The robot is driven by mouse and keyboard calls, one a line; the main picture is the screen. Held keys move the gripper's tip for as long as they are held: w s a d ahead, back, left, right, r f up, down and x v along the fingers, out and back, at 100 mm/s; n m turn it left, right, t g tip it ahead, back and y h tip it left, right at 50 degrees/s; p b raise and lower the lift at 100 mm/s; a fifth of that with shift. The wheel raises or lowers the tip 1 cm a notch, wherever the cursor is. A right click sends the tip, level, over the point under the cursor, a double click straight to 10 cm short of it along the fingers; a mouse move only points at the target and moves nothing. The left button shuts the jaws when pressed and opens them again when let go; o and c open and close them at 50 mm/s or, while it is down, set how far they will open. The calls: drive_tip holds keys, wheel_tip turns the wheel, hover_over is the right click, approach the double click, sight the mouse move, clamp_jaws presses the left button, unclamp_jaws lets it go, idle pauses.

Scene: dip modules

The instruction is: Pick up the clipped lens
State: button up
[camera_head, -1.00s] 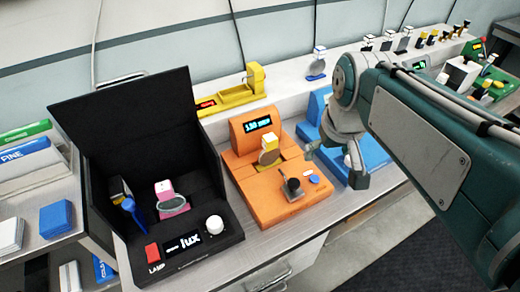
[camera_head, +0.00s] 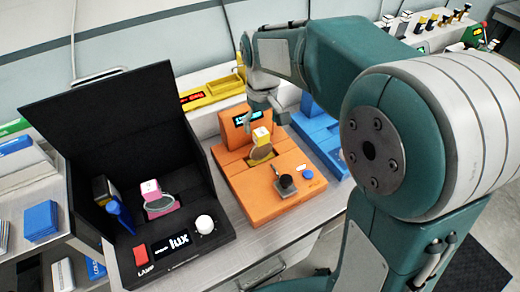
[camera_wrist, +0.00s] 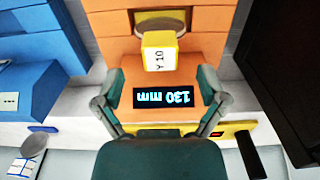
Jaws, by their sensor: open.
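A round lens with a yellow, white-topped clip (camera_head: 262,135) stands upright in a slot of the orange module (camera_head: 232,178). In the wrist view the clip (camera_wrist: 160,52), marked "Y 10", shows straight ahead, with the lens (camera_wrist: 165,23) partly behind it. A second lens, in a pink clip (camera_head: 152,190), stands inside the black lamp box (camera_head: 118,110). My gripper (camera_head: 265,103) is above the back of the orange module, beside its display. In the wrist view my gripper (camera_wrist: 157,88) is open and empty, its fingers spread either side of the display and short of the yellow clip.
The black box wall rises to the left.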

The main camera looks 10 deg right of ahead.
sight(261, 132)
wheel_tip(261, 132, down, 5)
drive_tip(key=shift+w+a+f, duration=0.1)
drive_tip(key=shift+w+f, duration=0.05)
drive_tip(key=shift+f, duration=0.05)
clamp_jaws()
